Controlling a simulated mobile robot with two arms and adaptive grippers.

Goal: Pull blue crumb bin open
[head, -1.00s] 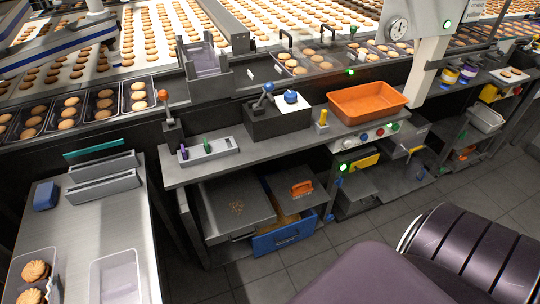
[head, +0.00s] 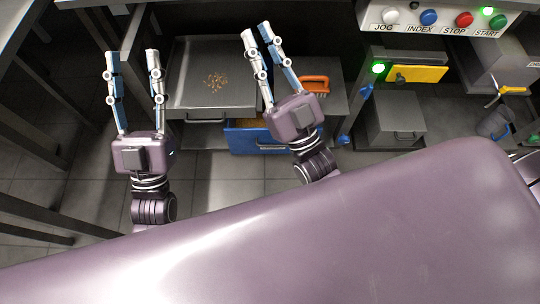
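The blue crumb bin (head: 246,139) sits low under the bench, beside a grey unit. Its blue front and a pull handle show, with a strip of brown contents behind the front's upper edge. My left gripper (head: 131,54) is open and empty, to the left of the bin. My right gripper (head: 256,28) is open and empty. Its fingers reach past the bin toward the bench, and its body covers the right part of the bin's front. Neither gripper visibly touches the bin.
An orange-handled brush (head: 315,85) rests on a grey surface to the right. A grey box (head: 397,120) and a button panel (head: 445,20) are further right. The floor in front is clear.

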